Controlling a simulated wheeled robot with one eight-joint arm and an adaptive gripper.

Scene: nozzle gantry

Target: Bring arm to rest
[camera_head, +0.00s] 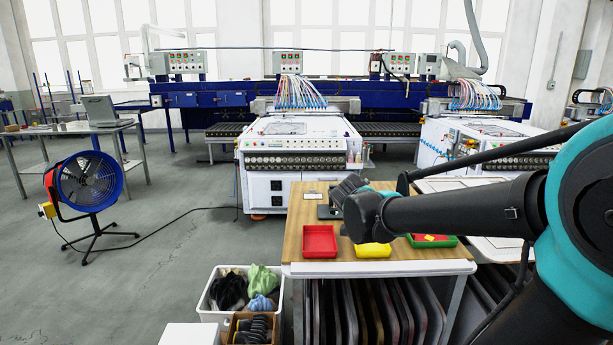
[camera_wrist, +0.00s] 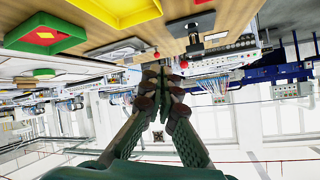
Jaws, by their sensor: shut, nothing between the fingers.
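My gripper (camera_wrist: 165,78) shows in the wrist view with its two dark green fingers drawn together at the tips, shut with nothing between them. The wrist picture is upside down, with the table at its top. In the head view my arm reaches in from the right edge across the front of the wooden table (camera_head: 291,240), its wrist above the tabletop. The fingers are hidden behind the wrist there. The gripper looks apart from the table and from the trays.
On the table are a red tray (camera_head: 319,241), a yellow tray (camera_head: 373,251) and a green tray (camera_head: 450,241) with red inside. A white bin (camera_head: 207,313) of cloths stands front left. A white machine (camera_head: 295,160) stands behind. Floor near the blue fan (camera_head: 90,182) is mostly free.

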